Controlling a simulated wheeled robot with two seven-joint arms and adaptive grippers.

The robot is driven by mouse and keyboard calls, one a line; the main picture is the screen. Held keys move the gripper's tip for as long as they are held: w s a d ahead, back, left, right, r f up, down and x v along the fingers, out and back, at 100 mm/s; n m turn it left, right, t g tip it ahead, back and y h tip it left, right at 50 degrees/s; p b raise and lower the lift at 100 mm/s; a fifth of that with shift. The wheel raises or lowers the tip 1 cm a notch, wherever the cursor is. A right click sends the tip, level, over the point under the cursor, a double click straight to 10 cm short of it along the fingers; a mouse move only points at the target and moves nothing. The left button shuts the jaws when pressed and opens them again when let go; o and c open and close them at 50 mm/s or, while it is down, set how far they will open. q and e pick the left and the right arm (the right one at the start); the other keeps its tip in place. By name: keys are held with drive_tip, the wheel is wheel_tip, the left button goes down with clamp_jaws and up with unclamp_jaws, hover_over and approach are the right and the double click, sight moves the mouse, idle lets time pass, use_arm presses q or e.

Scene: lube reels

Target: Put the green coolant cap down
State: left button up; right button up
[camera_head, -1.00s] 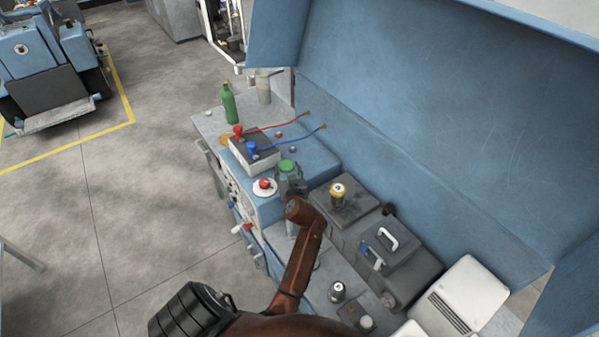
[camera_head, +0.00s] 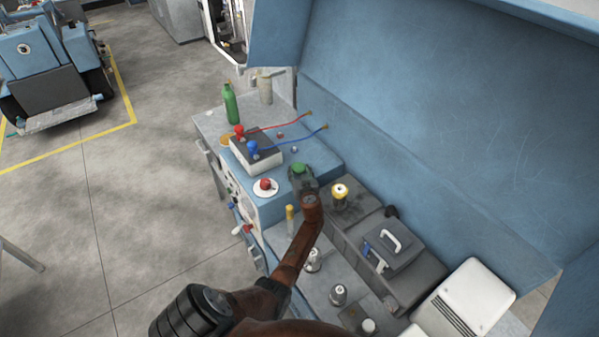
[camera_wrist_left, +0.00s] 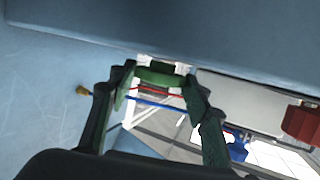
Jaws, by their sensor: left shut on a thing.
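The green coolant cap (camera_head: 299,169) shows at the far end of my left gripper (camera_head: 301,176) in the head view. The gripper is over the right end of the blue cabinet top (camera_head: 310,150), beside the yellow-topped container (camera_head: 340,193). I cannot tell how high the cap is or whether it touches anything. In the left wrist view the cap (camera_wrist_left: 159,76) sits between the two fingertips of the gripper (camera_wrist_left: 160,80), which is shut on it. The fingers hide part of it. My right gripper is in neither view.
A battery box (camera_head: 257,156) with red and blue cables stands left of the gripper. A green bottle (camera_head: 231,103) stands at the back left. Silver fittings (camera_head: 338,294) stand on the lower shelf. A blue wall (camera_head: 420,130) rises behind.

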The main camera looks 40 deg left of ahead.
use_arm(q)
drive_tip(key=shift+f, duration=0.1)
drive_tip(key=shift+f, duration=0.15)
drive_tip(key=o, duration=1.3)
drive_tip(key=shift+o, duration=0.2)
drive_tip(key=shift+d+r, duration=0.1)
drive_tip(key=shift+r, duration=0.25)
drive_tip(key=v, duration=1.2)
